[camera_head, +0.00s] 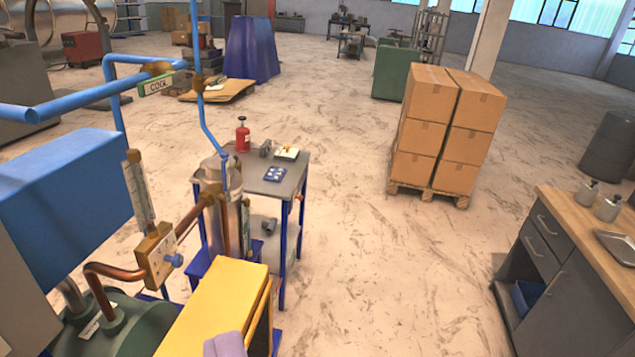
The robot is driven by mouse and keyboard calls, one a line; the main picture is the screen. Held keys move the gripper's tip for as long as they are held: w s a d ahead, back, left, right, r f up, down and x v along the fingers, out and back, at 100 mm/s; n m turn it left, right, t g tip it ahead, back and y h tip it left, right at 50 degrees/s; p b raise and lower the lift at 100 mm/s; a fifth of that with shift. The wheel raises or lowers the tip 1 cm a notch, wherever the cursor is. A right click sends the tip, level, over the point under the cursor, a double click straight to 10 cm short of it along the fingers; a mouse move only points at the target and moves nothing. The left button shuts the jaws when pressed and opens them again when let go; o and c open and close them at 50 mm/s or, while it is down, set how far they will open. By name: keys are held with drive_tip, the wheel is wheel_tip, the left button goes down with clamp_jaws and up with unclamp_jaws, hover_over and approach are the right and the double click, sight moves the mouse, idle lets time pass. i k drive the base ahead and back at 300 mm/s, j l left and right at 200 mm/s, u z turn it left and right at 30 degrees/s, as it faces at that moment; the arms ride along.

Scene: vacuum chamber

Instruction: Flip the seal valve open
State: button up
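My gripper is not in view. I cannot tell for sure which part is the seal valve. A brass-coloured block with a light blue knob (175,261) sits on the copper pipework at the left. A copper pipe (115,273) runs from it to the dark green vessel (110,330) at the lower left. A clear upright gauge tube (138,190) stands above the block. A green-and-white "COOL" tag (156,86) hangs by a brass fitting on the blue pipe (90,108). A metal cylinder (225,205) stands right of the block.
A yellow cabinet (215,310) with a lilac cloth-like item (226,344) is at the bottom. A blue-legged cart (285,185) holds a red bottle (242,134). Stacked cartons (440,130) stand on a pallet. A wood-topped workbench (590,235) is at right. The middle floor is clear.

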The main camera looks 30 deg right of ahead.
sight(225, 163)
drive_tip(key=z, duration=0.2)
drive_tip(key=i+l, duration=0.2)
drive_tip(key=i, duration=0.25)
drive_tip(key=i+l+u, duration=0.1)
drive_tip(key=i, duration=0.4)
drive_tip(key=i+l, duration=0.3)
drive_tip(key=i, duration=0.15)
drive_tip(key=i+l, duration=0.2)
drive_tip(key=i, duration=0.25)
drive_tip(key=i+l+u, duration=0.1)
drive_tip(key=i, duration=0.4)
drive_tip(key=l, duration=0.1)
